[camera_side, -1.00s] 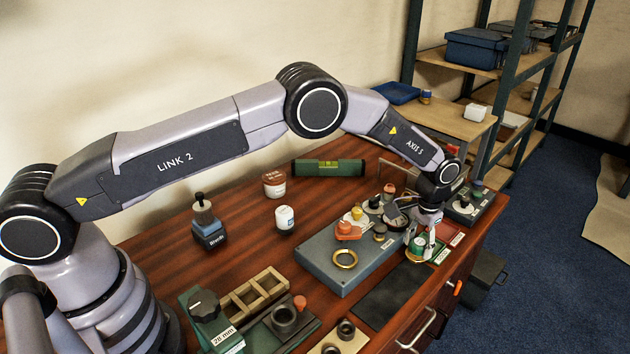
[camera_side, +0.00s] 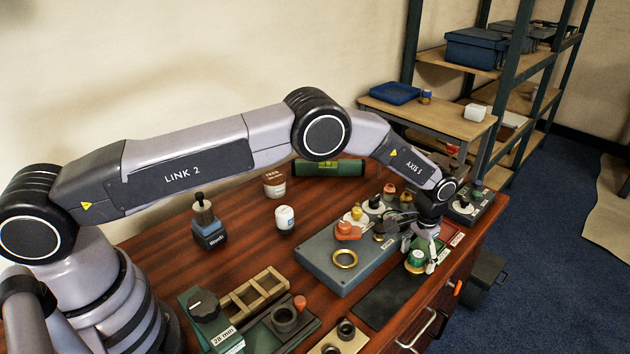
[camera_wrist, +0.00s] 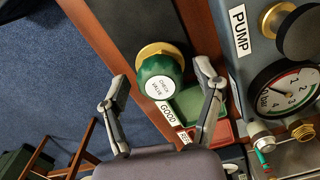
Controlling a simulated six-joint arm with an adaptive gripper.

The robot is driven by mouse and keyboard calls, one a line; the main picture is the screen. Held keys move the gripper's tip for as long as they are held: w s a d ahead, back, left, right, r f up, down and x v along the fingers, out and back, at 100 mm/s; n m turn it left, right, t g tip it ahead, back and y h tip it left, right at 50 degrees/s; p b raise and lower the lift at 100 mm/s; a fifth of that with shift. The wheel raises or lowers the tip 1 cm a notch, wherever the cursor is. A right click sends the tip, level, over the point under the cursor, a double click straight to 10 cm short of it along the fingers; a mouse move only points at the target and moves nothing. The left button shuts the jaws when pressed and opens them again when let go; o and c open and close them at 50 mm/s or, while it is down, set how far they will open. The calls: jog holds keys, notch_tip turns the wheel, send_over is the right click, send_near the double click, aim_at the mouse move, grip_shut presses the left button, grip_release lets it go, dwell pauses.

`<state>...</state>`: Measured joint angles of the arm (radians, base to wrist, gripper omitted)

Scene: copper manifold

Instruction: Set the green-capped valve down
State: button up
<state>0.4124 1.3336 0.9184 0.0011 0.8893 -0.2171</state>
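The green-capped valve (camera_side: 416,259) stands upright at the right front of the bench, beside the dark mat. In the wrist view the valve (camera_wrist: 160,76) shows a round white "CHECK VALVE" label and a brass hex rim. My gripper (camera_wrist: 161,82) is open, with one finger on each side of the valve and a gap to both. In the side view my gripper (camera_side: 422,254) is just above and around it. The green "GOOD" tray (camera_wrist: 190,105) lies right by the valve; the valve hides part of it, and I cannot tell whether it rests in the tray.
The red tray (camera_wrist: 222,131) lies beside the green one. The grey manifold block (camera_side: 330,262) with its gauge (camera_wrist: 284,90) and fittings stands close by. The dark mat (camera_side: 385,300) is clear. The bench's front edge is near the valve.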

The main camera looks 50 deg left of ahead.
jog(key=shift+r, duration=0.1)
notch_tip(320, 180, up, 11)
notch_tip(320, 180, up, 17)
jog(key=t, duration=0.1)
send_over(418, 255)
jog(key=s+a, duration=0.3)
jog(key=a, duration=0.4)
jog(key=s+a+r+n+t, duration=0.1)
jog(key=s+a+r, duration=0.5)
jog(key=s+r, duration=0.15)
jog(key=s+a+r+t, duration=0.1)
jog(key=s+a+r, duration=0.2)
jog(key=s, duration=0.3)
jog(key=s+a+r+t, duration=0.1)
jog(key=s+a+r, duration=0.25)
jog(key=s, duration=0.35)
jog(key=s+a+f, duration=0.2)
jog(key=s, duration=0.5)
jog(key=s+a+f+n+t, duration=0.1)
jog(key=s+a, duration=0.1)
jog(key=s, duration=0.6)
jog(key=shift+s+a+f+t, duration=0.15)
jog(key=shift+s+f+t, duration=0.15)
jog(key=shift+f, duration=0.1)
